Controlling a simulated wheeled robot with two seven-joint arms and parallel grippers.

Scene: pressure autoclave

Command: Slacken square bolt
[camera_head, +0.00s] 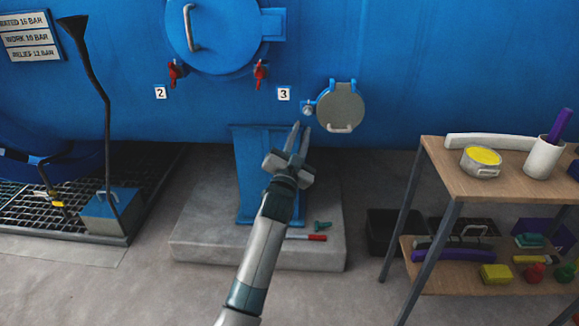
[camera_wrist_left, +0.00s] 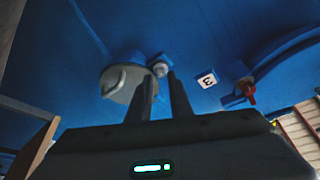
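The square bolt (camera_head: 307,108) is a small pale metal piece at the left edge of a round grey hatch cover (camera_head: 342,110), beside the label 3 on the blue vessel. My left gripper (camera_head: 301,127) is just below the bolt in the head view, with its two fingers apart and nothing between them. In the left wrist view the bolt (camera_wrist_left: 160,67) shows just beyond the fingertips, roughly in line with the gap between the fingers (camera_wrist_left: 161,79). The fingers look apart from the bolt. My right gripper is not in view.
A blue pedestal (camera_head: 252,180) stands on a concrete block (camera_head: 200,245) under the vessel. A red-handled tool (camera_head: 306,238) and a small green piece (camera_head: 322,226) lie on the block. A wooden shelf unit (camera_head: 440,190) stands at right. A large blue door (camera_head: 225,35) is above.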

